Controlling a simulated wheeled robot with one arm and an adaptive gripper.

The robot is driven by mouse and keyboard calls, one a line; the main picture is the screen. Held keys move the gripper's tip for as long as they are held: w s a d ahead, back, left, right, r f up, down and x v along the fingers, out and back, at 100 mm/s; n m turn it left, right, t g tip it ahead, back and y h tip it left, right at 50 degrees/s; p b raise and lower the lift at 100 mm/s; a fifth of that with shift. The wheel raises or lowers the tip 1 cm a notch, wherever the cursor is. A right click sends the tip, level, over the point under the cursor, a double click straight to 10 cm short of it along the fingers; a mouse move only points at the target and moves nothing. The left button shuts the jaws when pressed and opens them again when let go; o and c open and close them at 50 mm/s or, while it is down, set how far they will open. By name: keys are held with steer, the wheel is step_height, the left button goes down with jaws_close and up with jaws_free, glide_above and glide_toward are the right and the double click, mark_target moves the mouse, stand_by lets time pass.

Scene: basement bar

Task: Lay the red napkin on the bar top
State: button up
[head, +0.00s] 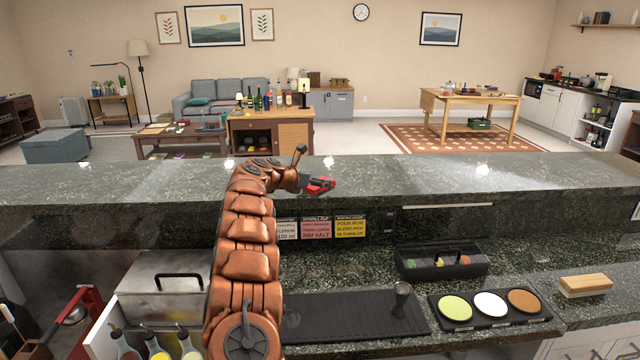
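A small bunched red napkin (321,186) shows at the end of my gripper (309,183), over the raised dark stone bar top (440,178). My gripper appears shut on the napkin. The fingers are small in this view and partly hidden by the red cloth. I cannot tell whether the napkin touches the stone or hangs just above it, near the front edge.
The bar top is clear to both sides. Below it are label cards (350,227), a black condiment caddy (441,262), a black mat (345,316) with a metal jigger (402,295), a three-dish rimmer tray (490,305), a sponge-like block (585,286) and a steel lidded box (165,280).

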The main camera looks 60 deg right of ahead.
steer(key=shift+b+v, duration=1.8)
steer(key=shift+v, duration=3.05)
